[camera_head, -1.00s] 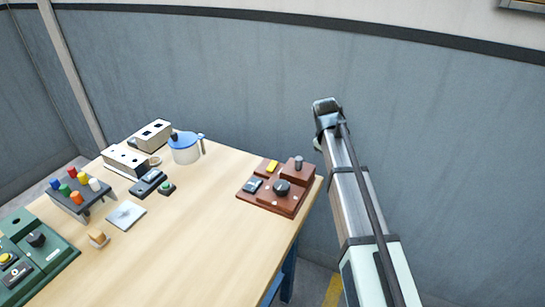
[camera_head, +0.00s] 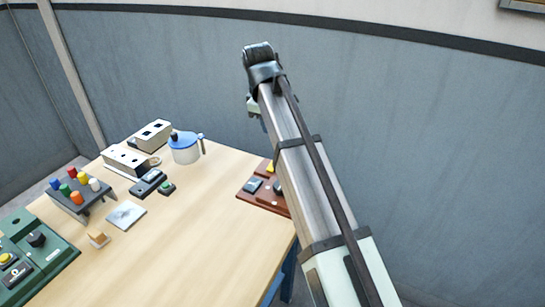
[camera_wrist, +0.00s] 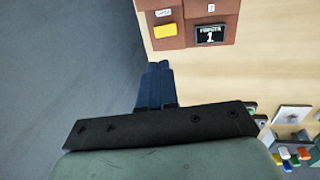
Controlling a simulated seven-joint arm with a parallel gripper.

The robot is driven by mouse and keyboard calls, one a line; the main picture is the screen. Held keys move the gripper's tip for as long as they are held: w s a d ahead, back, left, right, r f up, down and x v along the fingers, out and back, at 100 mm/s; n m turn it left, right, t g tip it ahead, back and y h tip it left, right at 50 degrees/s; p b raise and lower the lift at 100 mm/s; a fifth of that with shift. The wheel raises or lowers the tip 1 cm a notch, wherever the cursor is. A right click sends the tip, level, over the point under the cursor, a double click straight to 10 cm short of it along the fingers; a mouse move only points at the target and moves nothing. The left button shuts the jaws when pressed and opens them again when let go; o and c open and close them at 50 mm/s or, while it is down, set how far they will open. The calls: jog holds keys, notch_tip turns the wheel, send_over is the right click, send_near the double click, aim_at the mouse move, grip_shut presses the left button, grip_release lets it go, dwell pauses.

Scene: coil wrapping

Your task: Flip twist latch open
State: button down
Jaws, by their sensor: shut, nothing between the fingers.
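A small light grey plate (camera_head: 126,215) with a raised piece lies on the table left of centre. It may be the twist latch, but it is too small to tell. It also shows at the lower right of the wrist view (camera_wrist: 293,115). My gripper (camera_wrist: 155,83) has dark blue fingers, shut and empty, over the table's edge in the wrist view. In the head view it is mostly hidden by my arm, raised near the red-brown panel. It is well apart from the plate and touches nothing that I can see.
The red-brown panel (camera_head: 248,197) is partly hidden by my arm. A blue-lidded jug (camera_head: 185,150), white boxes (camera_head: 125,161), a rack of coloured pegs (camera_head: 78,192) and a green panel (camera_head: 45,255) stand on the table (camera_head: 195,245). Its middle and front are clear.

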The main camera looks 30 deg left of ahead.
send_near(272, 166)
jog(key=f, duration=0.1)
jog(key=w+f, duration=0.1)
jog(key=f, duration=0.1)
jog(key=w+f, duration=0.1)
jog(key=f, duration=0.1)
jog(key=shift+w+a, duration=0.1)
jog(key=shift+w, duration=0.15)
jog(key=shift+w+f, duration=0.2)
jog(key=shift+f, duration=0.5)
jog(key=shift+w+f, duration=0.15)
jog(key=shift+f, duration=0.1)
jog(key=shift+s, duration=0.9)
jog(key=shift+r, duration=0.2)
